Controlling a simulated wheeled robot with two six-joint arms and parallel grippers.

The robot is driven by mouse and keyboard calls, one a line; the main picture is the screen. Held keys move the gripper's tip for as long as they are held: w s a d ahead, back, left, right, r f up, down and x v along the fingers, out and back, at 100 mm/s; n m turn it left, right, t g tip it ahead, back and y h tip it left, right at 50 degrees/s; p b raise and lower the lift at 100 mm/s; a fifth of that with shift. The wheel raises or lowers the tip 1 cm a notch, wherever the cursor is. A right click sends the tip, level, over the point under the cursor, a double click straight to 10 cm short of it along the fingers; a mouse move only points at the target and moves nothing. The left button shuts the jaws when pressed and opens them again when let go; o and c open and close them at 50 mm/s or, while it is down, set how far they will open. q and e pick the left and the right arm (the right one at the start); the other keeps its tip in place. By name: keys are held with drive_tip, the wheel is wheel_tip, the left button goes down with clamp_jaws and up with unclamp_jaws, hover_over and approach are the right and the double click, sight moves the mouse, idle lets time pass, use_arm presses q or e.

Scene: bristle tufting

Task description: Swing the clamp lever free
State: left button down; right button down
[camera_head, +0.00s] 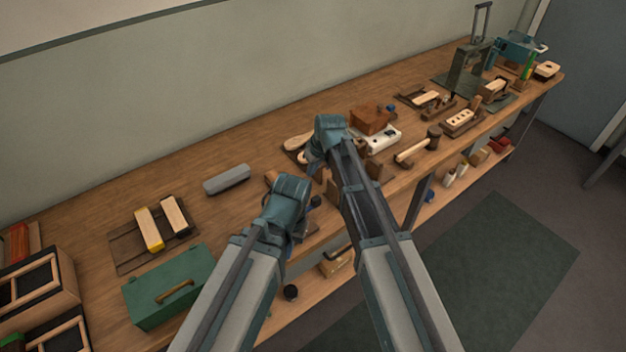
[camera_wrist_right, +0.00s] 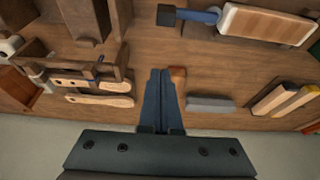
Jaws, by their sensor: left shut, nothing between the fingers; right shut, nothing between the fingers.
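In the right wrist view, a blue bar with a black end, which looks like the clamp lever (camera_wrist_right: 196,16), lies beside a pale-rimmed wooden block (camera_wrist_right: 268,22). In the head view a black knob (camera_head: 315,201), likely the lever's end, shows just right of my left gripper (camera_head: 301,232). The rest of the clamp is hidden behind my left arm. My left gripper is shut and empty, low near the bench's front edge; its fingertips are hard to make out. My right gripper (camera_wrist_right: 161,73) is shut and empty over the bench, apart from the lever, its tips beside a tan wooden piece (camera_wrist_right: 178,76).
A grey block (camera_head: 227,180), two brushes on a dark board (camera_head: 124,246) and a green toolbox (camera_head: 165,298) stand left. A brown box (camera_head: 371,118), a white fixture (camera_head: 382,138) and a mallet (camera_head: 418,143) stand right. Bare bench top lies behind the grey block.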

drive_tip(key=b+x, duration=0.9)
drive_tip(key=x, duration=0.1)
drive_tip(key=shift+f, duration=0.1)
drive_tip(key=s, duration=0.1)
drive_tip(key=s+d, duration=0.2)
drive_tip(key=shift+s+d+r, duration=0.15)
drive_tip(key=shift+s+r, duration=0.05)
drive_tip(key=shift+r, duration=0.1)
